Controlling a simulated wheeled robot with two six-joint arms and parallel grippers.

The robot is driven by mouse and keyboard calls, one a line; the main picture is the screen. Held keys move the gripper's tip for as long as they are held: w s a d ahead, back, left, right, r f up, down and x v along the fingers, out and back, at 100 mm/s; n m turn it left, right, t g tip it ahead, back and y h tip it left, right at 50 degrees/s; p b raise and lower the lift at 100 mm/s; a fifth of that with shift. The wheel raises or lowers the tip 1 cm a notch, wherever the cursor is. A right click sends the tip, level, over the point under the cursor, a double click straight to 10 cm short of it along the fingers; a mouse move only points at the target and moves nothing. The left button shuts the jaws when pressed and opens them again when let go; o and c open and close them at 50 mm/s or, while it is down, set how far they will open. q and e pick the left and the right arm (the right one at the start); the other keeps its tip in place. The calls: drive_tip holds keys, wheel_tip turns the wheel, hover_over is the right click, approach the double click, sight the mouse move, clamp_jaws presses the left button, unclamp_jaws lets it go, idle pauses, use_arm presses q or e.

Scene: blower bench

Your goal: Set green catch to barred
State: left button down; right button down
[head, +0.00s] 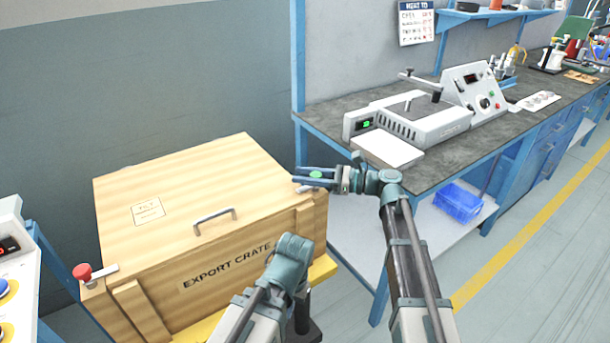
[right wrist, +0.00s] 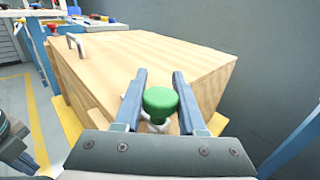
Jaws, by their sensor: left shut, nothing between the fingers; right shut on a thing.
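The wooden export crate (head: 262,170) has its lid down. The green catch, a round green knob (head: 316,174) on a pale metal bar, is at the crate's right front corner. My right gripper (head: 310,179) is shut on that knob, with fingers on both sides of it in the right wrist view (right wrist: 160,102). The bar is mostly hidden by the knob and fingers, so I cannot tell its exact angle. My left gripper (head: 290,252) is low in front of the crate, shut and empty, with its fingertips hidden from view.
A red catch (head: 82,272) with a metal bar is at the crate's left front corner. The lid has a metal handle (head: 215,216). A workbench (head: 330,118) with a grey machine (head: 425,118) stands right of the crate. A control panel (head: 12,275) is at far left.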

idle(0.5)
drive_tip(key=shift+c, duration=2.4)
unclamp_jaws()
drive_tip(key=shift+d, duration=0.15)
drive_tip(key=s+d, duration=0.2)
drive_tip(key=d, duration=1.1)
drive_tip(key=shift+d, duration=0.2)
